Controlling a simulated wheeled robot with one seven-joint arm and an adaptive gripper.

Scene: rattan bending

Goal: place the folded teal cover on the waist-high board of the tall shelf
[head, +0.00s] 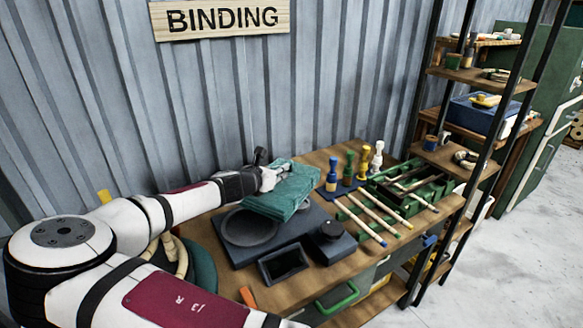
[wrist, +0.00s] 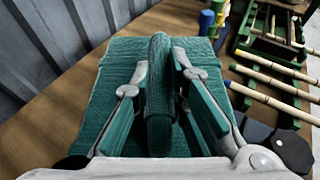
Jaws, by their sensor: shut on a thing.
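The folded teal cover (head: 283,192) is held by my gripper (head: 270,178) above the wooden workbench, over the back of a dark blue-grey board with round and square recesses. In the wrist view a raised fold of the cover (wrist: 158,85) stands between the two fingers of my gripper (wrist: 165,100), and the rest of the cover spreads out below. The tall shelf (head: 485,77) stands at the right, with dark posts and several wooden boards. Its middle boards bear a blue box, a dark blue mug and small items. The cover is apart from the shelf.
The workbench (head: 325,160) bears several coloured bottle-like pegs (head: 350,166), a green tray (head: 408,186) with rods, and long sticks with coloured ends (head: 360,220). A corrugated metal wall (head: 220,95) is close behind. Clear concrete floor (head: 500,260) lies at the right.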

